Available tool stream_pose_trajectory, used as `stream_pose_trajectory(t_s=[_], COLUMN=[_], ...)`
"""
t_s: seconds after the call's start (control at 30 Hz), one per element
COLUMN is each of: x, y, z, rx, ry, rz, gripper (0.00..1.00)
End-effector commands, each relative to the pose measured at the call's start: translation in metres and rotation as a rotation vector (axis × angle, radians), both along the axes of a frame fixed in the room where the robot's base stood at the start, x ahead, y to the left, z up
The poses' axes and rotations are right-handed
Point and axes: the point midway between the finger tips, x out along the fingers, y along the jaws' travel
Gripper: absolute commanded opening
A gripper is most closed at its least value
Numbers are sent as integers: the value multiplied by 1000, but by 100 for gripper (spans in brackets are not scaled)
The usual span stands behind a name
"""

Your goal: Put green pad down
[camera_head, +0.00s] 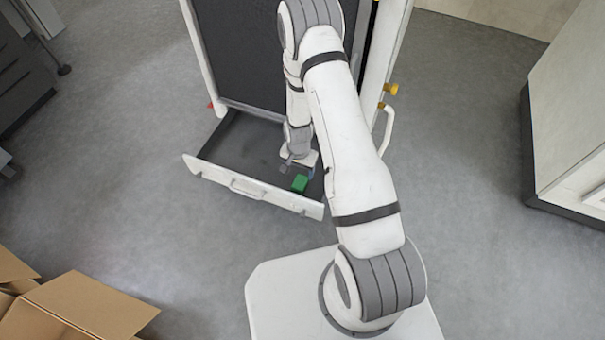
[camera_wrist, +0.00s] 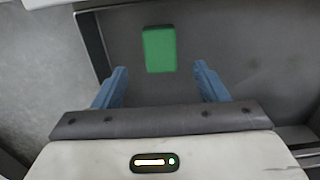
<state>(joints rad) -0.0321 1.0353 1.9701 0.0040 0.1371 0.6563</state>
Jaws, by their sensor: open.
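The green pad (camera_head: 299,183) lies on the dark floor of the open drawer, near the drawer's front wall. In the wrist view the green pad (camera_wrist: 159,49) is a small upright rectangle, ahead of and between the fingertips and apart from both. My gripper (camera_wrist: 160,78) is open and empty, with a blue finger on either side. In the head view my gripper (camera_head: 300,162) is over the drawer beside the pad, partly hidden by my own arm. The drawer (camera_head: 225,181) has a white front with a handle.
The washer cabinet (camera_head: 262,50) stands above and behind the drawer, with yellow knobs (camera_head: 390,89) on its right. Cardboard boxes (camera_head: 80,305) lie at the lower left. A white cabinet (camera_head: 570,120) stands at the right. Grey floor (camera_head: 120,130) is clear left of the drawer.

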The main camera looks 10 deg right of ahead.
Motion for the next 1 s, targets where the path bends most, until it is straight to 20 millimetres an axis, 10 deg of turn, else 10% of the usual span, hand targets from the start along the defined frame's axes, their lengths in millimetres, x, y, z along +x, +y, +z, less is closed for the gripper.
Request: stream_pose_trajectory(t_s=[0.37, 0.67, 1.0], x=[4, -7, -75], y=[0, 0, -1], z=[55, 190, 327], rx=[0, -2, -12], ry=[-10, -39, -70], rz=[23, 180, 381], gripper=[67, 67, 67])
